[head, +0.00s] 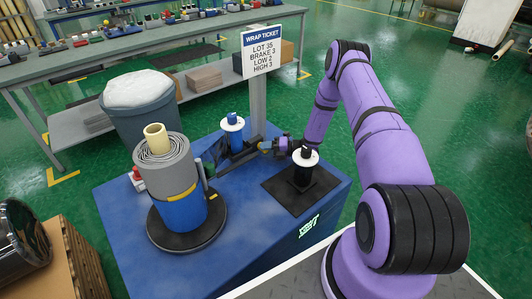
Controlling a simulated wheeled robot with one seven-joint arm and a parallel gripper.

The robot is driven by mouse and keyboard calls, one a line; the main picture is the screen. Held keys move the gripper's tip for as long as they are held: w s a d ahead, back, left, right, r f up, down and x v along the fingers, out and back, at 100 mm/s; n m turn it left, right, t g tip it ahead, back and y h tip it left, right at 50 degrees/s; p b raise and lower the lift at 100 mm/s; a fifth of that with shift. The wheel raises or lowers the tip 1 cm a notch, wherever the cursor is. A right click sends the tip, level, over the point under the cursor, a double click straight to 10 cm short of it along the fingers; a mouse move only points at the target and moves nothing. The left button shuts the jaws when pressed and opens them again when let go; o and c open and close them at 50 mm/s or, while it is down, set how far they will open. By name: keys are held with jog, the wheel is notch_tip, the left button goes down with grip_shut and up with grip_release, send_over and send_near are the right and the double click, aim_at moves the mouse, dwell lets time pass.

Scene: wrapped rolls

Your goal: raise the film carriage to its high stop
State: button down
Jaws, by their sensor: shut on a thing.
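The film carriage (240,163) is a dark arm that runs from beside the wrapped roll to the grey mast (258,112). Its right end, with a small yellow part, meets my gripper (272,147). My gripper is shut there, apparently on the carriage; the fingertips are small and partly hidden. A blue film spool (234,134) with a white disc stands upright behind the carriage. The wrapped roll (165,165) is grey above and blue below, with a yellow band and a tan core, and stands upright on the round black turntable (158,233). Any stop marks on the mast are too small to read.
The blue machine base (120,215) carries all this. A black post with a white disc (306,157) stands on a dark plate near my arm. A grey bin (145,115) and workbench stand behind.

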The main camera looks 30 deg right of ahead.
notch_tip(320, 180, up, 10)
jog(key=shift+w, duration=0.1)
jog(key=c, duration=0.8)
grip_release()
jog(key=shift+r, duration=0.15)
jog(key=shift+d, duration=0.1)
jog(key=v, duration=1)
jog(key=shift+s+d, duration=0.25)
jog(key=shift+s, duration=0.1)
